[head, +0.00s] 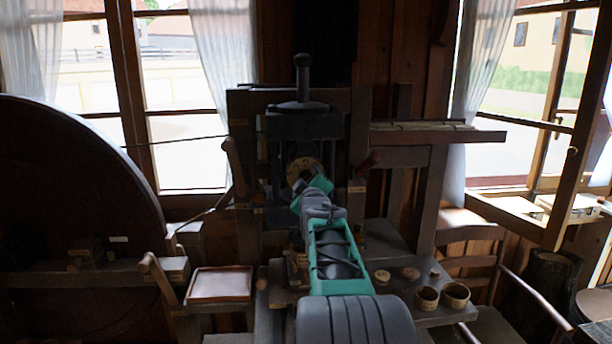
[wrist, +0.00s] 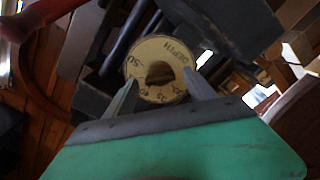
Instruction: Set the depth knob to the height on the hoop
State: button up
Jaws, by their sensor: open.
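The depth knob (wrist: 157,68) is a round cream dial marked DEPTH with numbers around its edge and a dark raised grip in the middle. In the wrist view it faces me, upper centre. In the head view the depth knob (head: 304,171) shows on the machine front, partly covered by my gripper. My gripper (wrist: 160,92) is open, its two grey fingers on either side of the dial's lower half; I cannot tell whether they touch it. In the head view my gripper (head: 312,186) reaches up to the knob. I cannot make out a hoop or a height written on one.
A red-ended lever (head: 368,161) sticks out right of the knob. A bench (head: 440,312) at the right holds small round wooden pieces and two cups (head: 455,295). A large dark wheel (head: 70,190) stands at the left, beside a small tray (head: 220,285).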

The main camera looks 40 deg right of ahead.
jog(key=shift+w, duration=0.1)
jog(key=c, duration=1.4)
